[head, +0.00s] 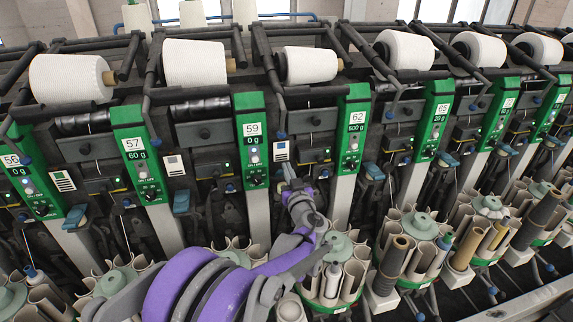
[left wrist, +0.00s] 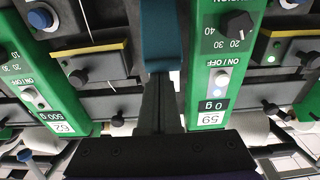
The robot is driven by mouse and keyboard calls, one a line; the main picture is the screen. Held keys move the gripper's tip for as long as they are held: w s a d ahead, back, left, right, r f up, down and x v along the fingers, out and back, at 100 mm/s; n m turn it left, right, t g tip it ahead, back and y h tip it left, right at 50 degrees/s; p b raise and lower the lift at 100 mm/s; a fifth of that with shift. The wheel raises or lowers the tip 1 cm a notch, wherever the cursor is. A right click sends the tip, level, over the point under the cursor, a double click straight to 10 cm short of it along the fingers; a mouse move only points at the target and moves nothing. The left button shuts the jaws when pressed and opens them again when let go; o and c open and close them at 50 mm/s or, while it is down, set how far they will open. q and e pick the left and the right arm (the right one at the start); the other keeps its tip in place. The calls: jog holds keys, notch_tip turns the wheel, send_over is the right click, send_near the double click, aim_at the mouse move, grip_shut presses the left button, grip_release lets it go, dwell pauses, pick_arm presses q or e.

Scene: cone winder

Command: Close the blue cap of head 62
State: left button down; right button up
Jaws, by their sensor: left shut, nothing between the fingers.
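The green panel of head 62 (head: 352,130) stands right of centre in the head view. It also shows upside down at the left of the left wrist view (left wrist: 48,92). A blue cap (left wrist: 160,38) hangs between panels 62 and 59 in the left wrist view; I cannot tell whether it is open or closed. My left gripper (head: 287,172) is shut and empty between these panels. In the left wrist view its dark fingers (left wrist: 159,95) point at the cap; whether they touch is unclear. In the head view the gripper hides this cap. My right gripper is not in view.
The panel of head 59 (head: 252,140) is just left of the gripper. White yarn cones line the top. Round bobbin magazines (head: 335,250) stand below.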

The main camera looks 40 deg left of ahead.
pick_arm(q)
notch_tip(320, 180, down, 8)
jog(key=s+d+b, duration=0.2)
jog(key=d+b, duration=0.1)
jog(key=shift+s+f, duration=0.15)
dwell(0.3)
dwell(0.5)
jog(key=v, duration=1)
jog(key=shift+s+d+r+b, duration=0.15)
jog(key=shift+d+r+b, duration=0.05)
jog(key=shift+r+b, duration=0.2)
